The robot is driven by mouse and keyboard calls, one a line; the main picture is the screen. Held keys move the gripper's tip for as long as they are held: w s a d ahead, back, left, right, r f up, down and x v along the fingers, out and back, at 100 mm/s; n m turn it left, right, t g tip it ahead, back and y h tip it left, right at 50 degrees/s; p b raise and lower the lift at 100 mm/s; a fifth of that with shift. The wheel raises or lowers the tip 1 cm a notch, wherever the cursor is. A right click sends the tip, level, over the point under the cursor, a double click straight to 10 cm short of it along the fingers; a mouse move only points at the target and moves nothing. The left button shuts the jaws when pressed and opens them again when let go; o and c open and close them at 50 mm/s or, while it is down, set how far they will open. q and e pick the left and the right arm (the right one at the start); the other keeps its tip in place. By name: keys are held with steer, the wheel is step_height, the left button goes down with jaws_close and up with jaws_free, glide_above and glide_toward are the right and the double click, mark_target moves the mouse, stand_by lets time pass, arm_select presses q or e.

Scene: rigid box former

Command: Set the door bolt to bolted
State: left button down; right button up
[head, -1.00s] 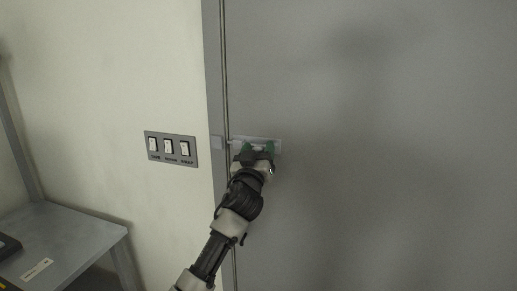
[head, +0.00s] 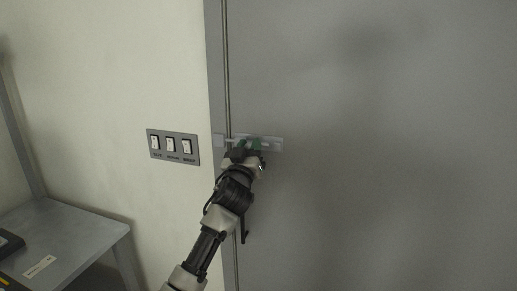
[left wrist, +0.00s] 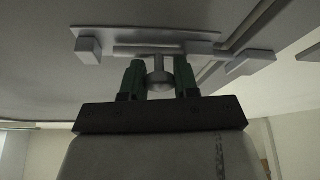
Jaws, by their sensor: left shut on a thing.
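The door bolt (head: 274,143) is a pale plate with a sliding rod on the grey door (head: 380,150), near its left edge. Its pale keeper block (head: 218,141) sits on the frame left of the door gap. In the left wrist view, the bolt's round knob (left wrist: 159,82) stands between the green fingertips of my left gripper (left wrist: 158,78), which is shut on it. The keeper (left wrist: 250,65) is at the right there. Whether the rod end is inside the keeper I cannot tell. In the head view my left gripper (head: 248,147) covers part of the bolt. My right gripper is not in view.
A switch panel (head: 173,147) with three white switches is on the wall left of the door. A grey table (head: 75,238) stands at lower left. A dark upright piece (head: 245,225), perhaps a door handle, shows beside my arm. The door's right side is clear.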

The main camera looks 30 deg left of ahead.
arm_select(q)
steer(key=c, duration=0.8)
jaws_free()
steer(key=shift+a, duration=0.15)
steer(key=shift+s+d+f, duration=0.2)
steer(key=shift+s+f, duration=0.1)
steer(key=shift+s, duration=0.1)
steer(key=b+v, duration=0.3)
steer(key=v, duration=0.7)
steer(key=shift+a+r, duration=0.1)
steer(key=shift+r, duration=0.05)
